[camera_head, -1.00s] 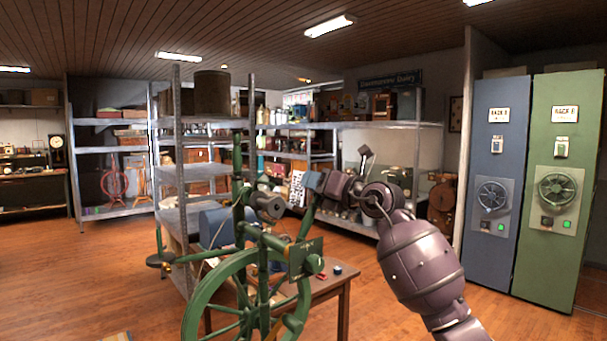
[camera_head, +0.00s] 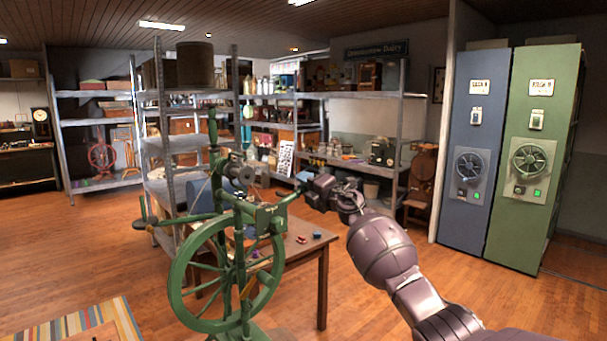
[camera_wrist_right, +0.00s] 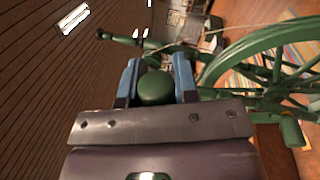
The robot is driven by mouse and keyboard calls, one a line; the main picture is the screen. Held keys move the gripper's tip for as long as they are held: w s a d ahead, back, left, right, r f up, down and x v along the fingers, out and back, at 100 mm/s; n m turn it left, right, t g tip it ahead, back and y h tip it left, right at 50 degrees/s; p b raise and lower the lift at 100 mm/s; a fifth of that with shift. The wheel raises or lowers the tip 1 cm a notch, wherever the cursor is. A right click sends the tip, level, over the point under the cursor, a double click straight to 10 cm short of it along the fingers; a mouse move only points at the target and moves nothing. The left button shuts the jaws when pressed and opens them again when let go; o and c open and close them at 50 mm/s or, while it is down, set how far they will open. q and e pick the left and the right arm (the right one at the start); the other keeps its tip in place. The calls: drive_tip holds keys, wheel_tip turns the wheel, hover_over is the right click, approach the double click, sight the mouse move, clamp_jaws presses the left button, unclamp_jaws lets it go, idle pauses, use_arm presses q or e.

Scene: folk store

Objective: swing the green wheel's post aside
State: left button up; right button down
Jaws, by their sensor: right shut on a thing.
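The green spinning wheel (camera_head: 172,275) stands left of centre in the head view, with spokes and a tall upright post (camera_head: 213,135) above its rim. A short green rod (camera_head: 285,203) slants up to the right from the head of the wheel's frame. My right gripper (camera_head: 302,186) is at this rod's outer end. In the right wrist view, the blue fingers of my right gripper (camera_wrist_right: 156,80) are shut on a rounded green knob (camera_wrist_right: 155,89). The wheel's rim and spokes (camera_wrist_right: 225,62) show to the right there. My left gripper is not in view.
A wooden table (camera_head: 308,262) with small items stands just behind the wheel. Metal shelving (camera_head: 165,150) rises behind that. Blue (camera_head: 470,140) and green (camera_head: 535,110) rack cabinets stand at the right. A striped rug (camera_head: 75,325) lies front left. Floor between the table and cabinets is open.

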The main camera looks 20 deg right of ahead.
drive_tip(key=shift+d+f+m, duration=0.2)
drive_tip(key=shift+f+m, duration=0.2)
drive_tip(key=shift+f, duration=0.05)
drive_tip(key=shift+f, duration=0.1)
drive_tip(key=c, duration=0.9)
unclamp_jaws()
drive_tip(key=shift+o, duration=0.2)
drive_tip(key=p+v, duration=0.2)
drive_tip(key=v, duration=0.8)
drive_tip(key=shift+s+d, duration=0.15)
drive_tip(key=shift+s, duration=0.2)
